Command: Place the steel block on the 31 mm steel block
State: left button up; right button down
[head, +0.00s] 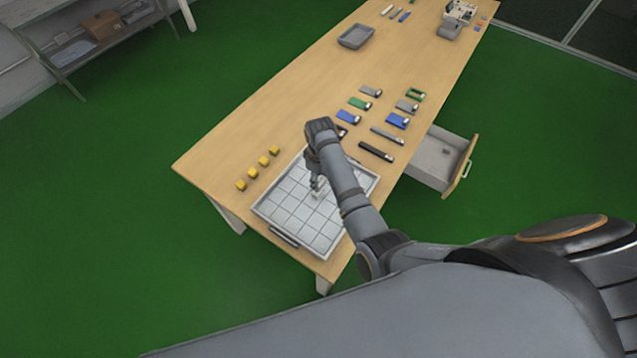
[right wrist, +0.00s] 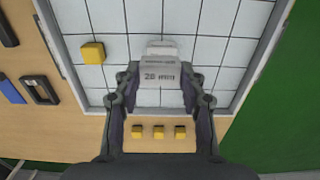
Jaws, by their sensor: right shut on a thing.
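My right gripper (head: 317,187) is low over the white-tiled tray (head: 265,208). In the right wrist view, its fingers (right wrist: 157,85) are shut on a steel block (right wrist: 155,90) whose label seems to read "20 mm". A paler block (right wrist: 162,46) shows just beyond the held one, partly hidden by it. Its label is not visible, and I cannot tell whether the two blocks touch. In the head view the blocks are too small to tell apart. My left gripper is not in view.
Several yellow cubes (head: 264,161) stand in a row left of the tray. Another yellow block (right wrist: 92,53) is on the tiles. Several flat devices (head: 360,103) lie beyond the tray. A grey bin (head: 356,36) is farther back. An open drawer (head: 440,160) juts out at the right.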

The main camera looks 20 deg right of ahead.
jog(key=shift+w+a+f, duration=0.1)
jog(key=shift+a, duration=0.05)
notch_tip(320, 180, down, 3)
jog(key=shift+a+r, duration=0.15)
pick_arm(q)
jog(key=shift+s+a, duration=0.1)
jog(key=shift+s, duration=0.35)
pick_arm(e)
jog(key=shift+f, duration=0.3)
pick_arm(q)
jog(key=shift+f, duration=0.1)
pick_arm(e)
jog(key=shift+f, duration=0.15)
jog(key=c, duration=0.8)
grip_release()
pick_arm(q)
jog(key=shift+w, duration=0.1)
pick_arm(e)
jog(key=shift+o, duration=0.2)
